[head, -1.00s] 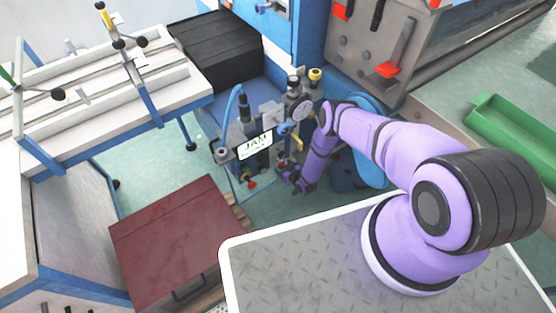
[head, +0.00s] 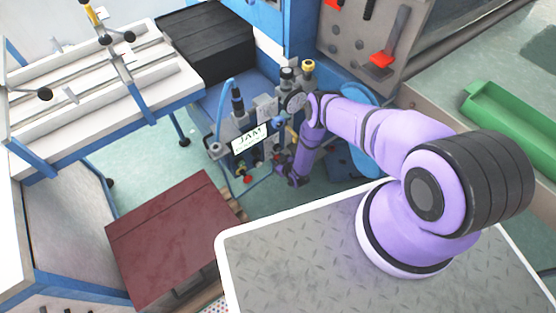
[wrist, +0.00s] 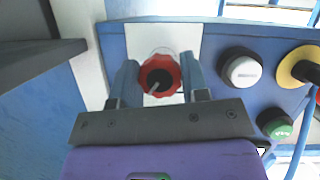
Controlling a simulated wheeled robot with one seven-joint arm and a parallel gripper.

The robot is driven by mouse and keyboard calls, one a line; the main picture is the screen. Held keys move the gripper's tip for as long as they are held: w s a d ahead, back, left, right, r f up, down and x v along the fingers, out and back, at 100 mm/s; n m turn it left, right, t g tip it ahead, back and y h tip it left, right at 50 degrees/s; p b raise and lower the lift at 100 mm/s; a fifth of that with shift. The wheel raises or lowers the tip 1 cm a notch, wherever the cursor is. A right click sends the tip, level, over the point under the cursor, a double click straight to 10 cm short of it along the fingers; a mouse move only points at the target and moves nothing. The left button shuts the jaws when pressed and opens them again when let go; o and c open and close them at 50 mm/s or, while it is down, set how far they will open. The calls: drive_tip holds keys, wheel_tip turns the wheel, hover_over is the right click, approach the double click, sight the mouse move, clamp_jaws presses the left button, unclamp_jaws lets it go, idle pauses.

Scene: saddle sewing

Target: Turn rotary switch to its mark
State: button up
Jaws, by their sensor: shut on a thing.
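The rotary switch (wrist: 152,84) has a red scalloped knob with a dark centre and a pale pointer line. It sits on a white plate on a blue panel in the wrist view. My gripper (wrist: 157,80) is shut on the switch, with one blue-grey finger at each side of the knob. The pointer line slants toward the lower left. I cannot make out a mark around the knob. In the head view my gripper (head: 286,172) is small beside the panel with the JAM screen (head: 249,138), and the switch cannot be told apart there.
A white button (wrist: 243,71), a green button (wrist: 278,129) and a yellow-ringed knob (wrist: 302,66) sit right of the switch. A grey bar (wrist: 40,62) is at the left. In the head view, a dark red box (head: 173,239) stands in front of the machine.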

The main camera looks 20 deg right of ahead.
drive_tip(key=shift+n, duration=0.4)
drive_tip(key=o, duration=0.9)
drive_tip(key=shift+s, duration=0.1)
drive_tip(key=v, duration=1)
drive_tip(key=shift+s+a+r, duration=0.1)
drive_tip(key=shift+s, duration=0.2)
